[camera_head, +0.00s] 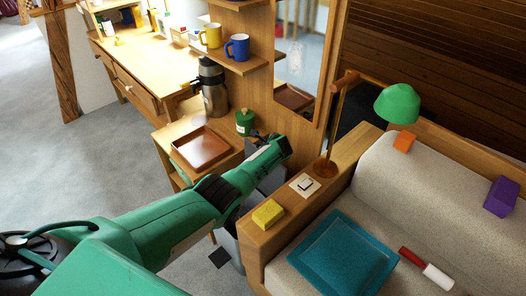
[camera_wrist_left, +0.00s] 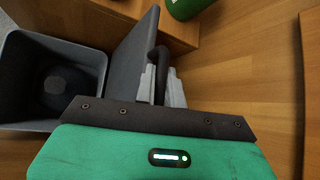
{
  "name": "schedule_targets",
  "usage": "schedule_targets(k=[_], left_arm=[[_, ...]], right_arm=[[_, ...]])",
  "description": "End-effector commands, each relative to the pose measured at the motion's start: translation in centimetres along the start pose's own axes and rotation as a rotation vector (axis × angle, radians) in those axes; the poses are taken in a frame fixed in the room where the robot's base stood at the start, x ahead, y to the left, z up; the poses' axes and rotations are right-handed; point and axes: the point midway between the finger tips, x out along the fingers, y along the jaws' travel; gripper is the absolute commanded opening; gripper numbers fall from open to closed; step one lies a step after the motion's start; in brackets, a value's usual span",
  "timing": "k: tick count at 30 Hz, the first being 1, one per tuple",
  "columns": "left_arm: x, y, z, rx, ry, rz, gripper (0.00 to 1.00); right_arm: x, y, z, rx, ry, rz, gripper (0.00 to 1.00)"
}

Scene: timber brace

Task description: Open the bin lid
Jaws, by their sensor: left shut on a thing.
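The grey bin (camera_wrist_left: 52,75) stands at the left in the left wrist view, with its mouth uncovered and a dark round shape inside. Its grey lid (camera_wrist_left: 128,58) stands up steeply at the bin's right side. My left gripper (camera_wrist_left: 161,86) is shut on the lid's dark handle (camera_wrist_left: 160,60), with one finger on each side. In the head view my left gripper (camera_head: 272,150) reaches in between the small side table and the sofa; my arm covers much of the bin. My right gripper is not in view.
A side table with a brown tray (camera_head: 201,147) and a green canister (camera_head: 245,122) stands just beyond my arm. The sofa's wooden armrest (camera_head: 290,215) is close on the right, holding a lamp (camera_head: 326,165) and a yellow block (camera_head: 267,214). Grey floor is clear at left.

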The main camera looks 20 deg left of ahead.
Motion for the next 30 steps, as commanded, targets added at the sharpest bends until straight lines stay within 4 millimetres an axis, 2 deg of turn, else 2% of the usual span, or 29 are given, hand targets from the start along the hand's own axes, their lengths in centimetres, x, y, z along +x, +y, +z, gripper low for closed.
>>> schedule_targets(k=[12, 13, 16, 26, 30], left_arm=[[0.17, 0.00, 0.10, -0.001, -0.001, 0.001, 0.00], [0.18, 0.01, 0.10, -0.001, -0.001, 0.001, 0.13], [0.19, 0.04, 0.11, -0.001, -0.001, 0.002, 0.32], [0.20, 0.28, 0.00, 0.000, 0.000, 0.006, 0.33], [-0.58, 0.27, 0.05, 0.001, 0.001, 0.006, 0.33]], right_arm=[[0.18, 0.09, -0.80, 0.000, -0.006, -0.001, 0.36], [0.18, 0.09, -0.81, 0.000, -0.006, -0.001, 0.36], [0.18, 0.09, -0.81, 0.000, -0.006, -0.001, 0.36], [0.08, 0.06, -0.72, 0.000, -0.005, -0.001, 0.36], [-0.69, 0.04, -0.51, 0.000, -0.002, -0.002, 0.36]])
